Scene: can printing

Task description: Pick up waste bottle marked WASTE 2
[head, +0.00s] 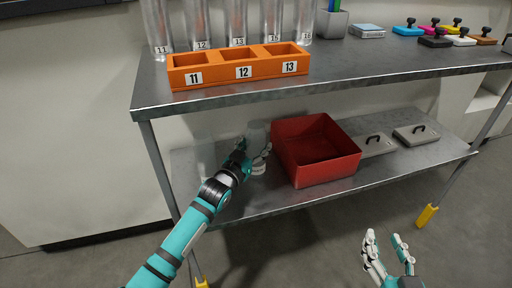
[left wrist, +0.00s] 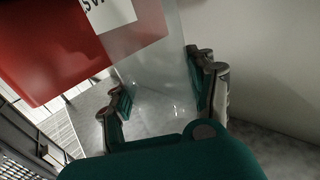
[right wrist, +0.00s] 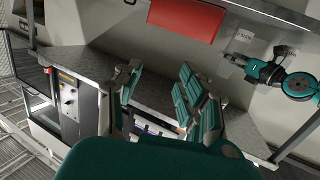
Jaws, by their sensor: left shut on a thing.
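A clear bottle (head: 257,133) stands at the lower shelf of the steel table, left of a red bin. In the left wrist view the clear bottle (left wrist: 150,75) shows a white label (left wrist: 108,14) with only a few letters in sight, so its number cannot be read. My left gripper (head: 254,152) is shut on the bottle, with fingers on both sides of it. My right gripper (head: 386,241) is open and empty, in front of the table; it also shows open in the right wrist view (right wrist: 160,88).
The red bin (head: 305,150) is close beside the bottle on the lower shelf (head: 270,200). Grey handled plates (head: 373,146) lie to its right. The upper table top (head: 340,70) lies above, with an orange numbered holder (head: 240,72), several clear tubes and coloured stamps (head: 436,40).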

